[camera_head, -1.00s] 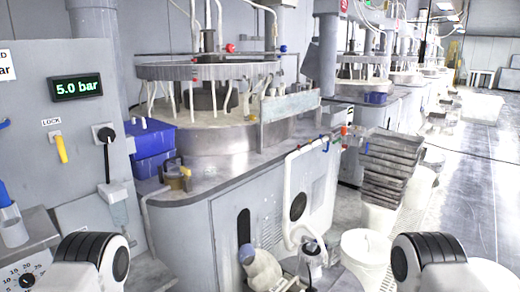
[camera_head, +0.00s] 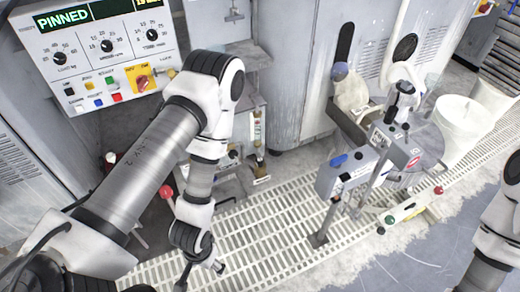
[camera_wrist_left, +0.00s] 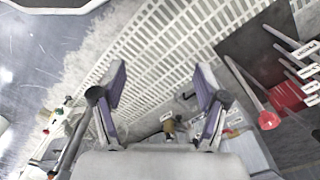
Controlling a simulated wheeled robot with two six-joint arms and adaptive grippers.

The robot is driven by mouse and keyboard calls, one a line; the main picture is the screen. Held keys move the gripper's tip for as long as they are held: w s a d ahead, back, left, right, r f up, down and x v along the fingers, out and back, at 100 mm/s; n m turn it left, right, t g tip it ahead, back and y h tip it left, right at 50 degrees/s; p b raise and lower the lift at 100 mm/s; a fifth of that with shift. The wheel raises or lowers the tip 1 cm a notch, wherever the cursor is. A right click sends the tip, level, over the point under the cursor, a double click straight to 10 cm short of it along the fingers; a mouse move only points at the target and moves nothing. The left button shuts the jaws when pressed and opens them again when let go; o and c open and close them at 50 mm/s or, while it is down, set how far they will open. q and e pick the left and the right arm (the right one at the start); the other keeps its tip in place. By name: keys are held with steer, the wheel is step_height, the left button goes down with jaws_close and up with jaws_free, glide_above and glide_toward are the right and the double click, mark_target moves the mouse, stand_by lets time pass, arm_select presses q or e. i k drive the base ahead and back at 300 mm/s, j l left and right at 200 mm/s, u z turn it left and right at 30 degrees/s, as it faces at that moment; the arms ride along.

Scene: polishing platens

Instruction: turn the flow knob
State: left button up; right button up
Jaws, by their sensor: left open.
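The flow knob looks to be the small brass knob (camera_head: 259,156) at the foot of a clear upright flow tube (camera_head: 257,128), on the grey stand by the machine. In the left wrist view a small brass knob (camera_wrist_left: 168,126) shows low in the middle, beyond the gripper's base; I take it for the same one. My left gripper (camera_head: 200,272) hangs low over the grating, below and left of the knob and apart from it. In the wrist view the left gripper's jaws (camera_wrist_left: 160,76) are spread and empty. My right gripper is not in view.
A control panel (camera_head: 100,88) with dials and a "PINNED" display stands at the upper left. A grey post-mounted box (camera_head: 347,172) is right of the knob. White buckets (camera_head: 457,130) stand farther right. A red knob (camera_head: 167,192) is near my left arm. The floor grating (camera_head: 270,235) is clear.

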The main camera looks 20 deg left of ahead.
mark_target(233, 154)
steer(key=i+l+u, duration=0.25)
steer(key=i+l, duration=0.15)
steer(key=i+l+u, duration=0.2)
steer(key=i+l, duration=0.25)
steer(key=i+l+u, duration=0.25)
steer(key=l, duration=0.3)
steer(key=i, duration=0.1)
